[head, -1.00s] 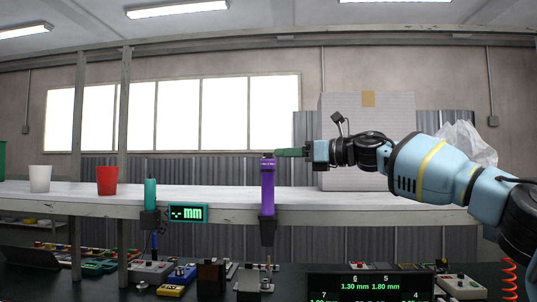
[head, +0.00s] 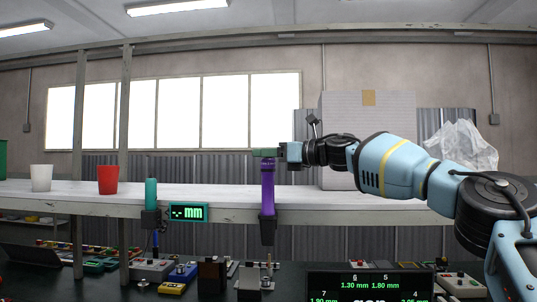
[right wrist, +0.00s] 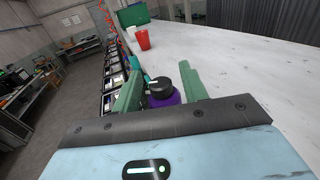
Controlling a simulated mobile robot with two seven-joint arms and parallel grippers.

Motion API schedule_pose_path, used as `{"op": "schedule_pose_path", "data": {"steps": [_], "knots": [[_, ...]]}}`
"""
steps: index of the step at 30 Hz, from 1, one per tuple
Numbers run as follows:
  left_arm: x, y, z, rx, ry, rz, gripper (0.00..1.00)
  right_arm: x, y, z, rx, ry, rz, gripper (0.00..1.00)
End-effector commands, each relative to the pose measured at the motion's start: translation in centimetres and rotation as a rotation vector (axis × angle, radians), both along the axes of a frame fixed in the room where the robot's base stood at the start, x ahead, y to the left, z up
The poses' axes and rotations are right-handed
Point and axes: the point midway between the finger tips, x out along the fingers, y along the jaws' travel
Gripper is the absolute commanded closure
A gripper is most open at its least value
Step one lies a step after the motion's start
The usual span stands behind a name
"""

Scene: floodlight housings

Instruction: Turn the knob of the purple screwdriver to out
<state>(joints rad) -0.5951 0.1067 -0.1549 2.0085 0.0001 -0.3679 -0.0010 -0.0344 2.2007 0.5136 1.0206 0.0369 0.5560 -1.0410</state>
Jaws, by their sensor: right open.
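The purple screwdriver (head: 268,190) stands upright in a dark holder (head: 267,229) at the shelf's front edge. In the right wrist view its purple body (right wrist: 166,101) is topped by a black knob (right wrist: 161,87) with a small white mark on its left part. My right gripper (head: 264,153) is level with the screwdriver's top, reaching in from the right. In the right wrist view its two green fingers (right wrist: 160,72) stand open on either side of the knob, with gaps visible between fingers and knob. My left gripper is not in view.
A teal screwdriver (head: 151,194) stands in a holder left of a small "mm" display (head: 187,212). Red (head: 108,180) and white (head: 41,178) cups stand on the shelf (head: 340,205). A large box (head: 368,115) is behind my right arm. A cluttered bench lies below.

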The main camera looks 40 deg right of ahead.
Motion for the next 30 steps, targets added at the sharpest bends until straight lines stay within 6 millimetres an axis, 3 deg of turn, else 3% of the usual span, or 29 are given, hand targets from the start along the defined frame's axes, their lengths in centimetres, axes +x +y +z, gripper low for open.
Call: {"op": "schedule_pose_path", "data": {"steps": [1, 11, 20, 30], "knots": [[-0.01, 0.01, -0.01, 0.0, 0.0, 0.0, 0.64, -0.01, 0.0, 0.01, 0.0, 0.0, 0.0, 0.58], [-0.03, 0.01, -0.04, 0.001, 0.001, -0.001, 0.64, -0.03, -0.01, 0.0, 0.0, 0.0, 0.0, 1.0], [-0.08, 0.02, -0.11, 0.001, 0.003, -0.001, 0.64, -0.06, 0.09, 0.02, -0.001, 0.0, -0.038, 1.0], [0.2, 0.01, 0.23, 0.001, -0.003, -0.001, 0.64, -0.16, 0.27, 0.28, -0.008, -0.002, -0.251, 1.0]]}}
